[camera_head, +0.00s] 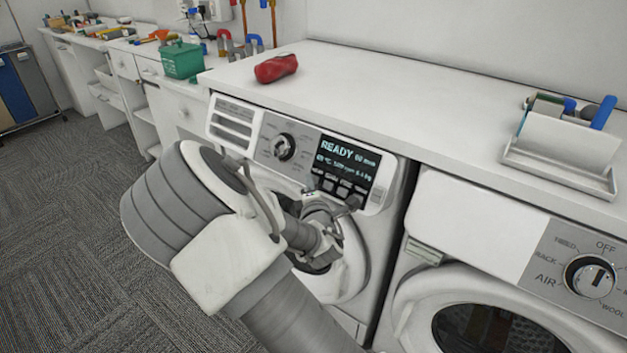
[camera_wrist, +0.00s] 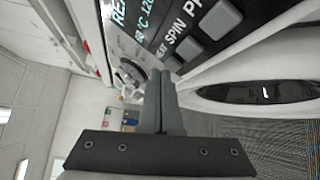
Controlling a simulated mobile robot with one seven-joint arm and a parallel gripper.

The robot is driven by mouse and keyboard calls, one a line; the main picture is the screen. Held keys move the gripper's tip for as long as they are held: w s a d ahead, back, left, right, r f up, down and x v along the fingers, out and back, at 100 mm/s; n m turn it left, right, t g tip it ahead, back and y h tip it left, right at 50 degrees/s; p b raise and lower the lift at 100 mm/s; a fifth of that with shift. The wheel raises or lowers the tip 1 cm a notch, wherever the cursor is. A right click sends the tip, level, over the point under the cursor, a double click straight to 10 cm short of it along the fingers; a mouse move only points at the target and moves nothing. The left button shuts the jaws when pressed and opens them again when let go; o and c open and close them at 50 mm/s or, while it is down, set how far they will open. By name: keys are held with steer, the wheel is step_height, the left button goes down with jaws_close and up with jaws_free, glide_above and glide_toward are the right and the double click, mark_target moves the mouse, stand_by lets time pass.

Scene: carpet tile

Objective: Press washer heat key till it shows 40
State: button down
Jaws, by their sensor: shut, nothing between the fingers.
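The washer (camera_head: 300,165) is the left machine under the counter. Its dark display (camera_head: 346,160) shows READY, with a smaller line of settings below. The temperature looks like 60 °C in the wrist view (camera_wrist: 141,30). The SPIN key (camera_wrist: 189,48) is a grey square next to its label. The HEAT label shows just beyond my fingertips, and its key is mostly hidden behind them. My gripper (camera_wrist: 161,76) is shut and empty, with its tips close to the HEAT key; I cannot tell whether they touch it.
A second machine with a dial (camera_head: 591,277) stands to the right. On the counter lie a red object (camera_head: 276,68) and a white holder (camera_head: 562,142) with tools. A green basket (camera_head: 182,60) stands farther left. My arm covers part of the washer front. Carpet floor is open at left.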

steer(key=shift+w+d+f, duration=0.15)
steer(key=shift+w+d, duration=0.05)
steer(key=shift+w, duration=0.1)
stand_by(0.5)
stand_by(0.4)
steer(key=shift+s+a+r, duration=0.35)
steer(key=shift+s+a, duration=0.05)
steer(key=shift+s, duration=0.2)
steer(key=s+a+r+p, duration=0.2)
steer(key=s, duration=0.1)
steer(key=shift+s+a+r, duration=0.15)
steer(key=shift+s+a, duration=0.1)
steer(key=shift+a, duration=0.15)
stand_by(1.2)
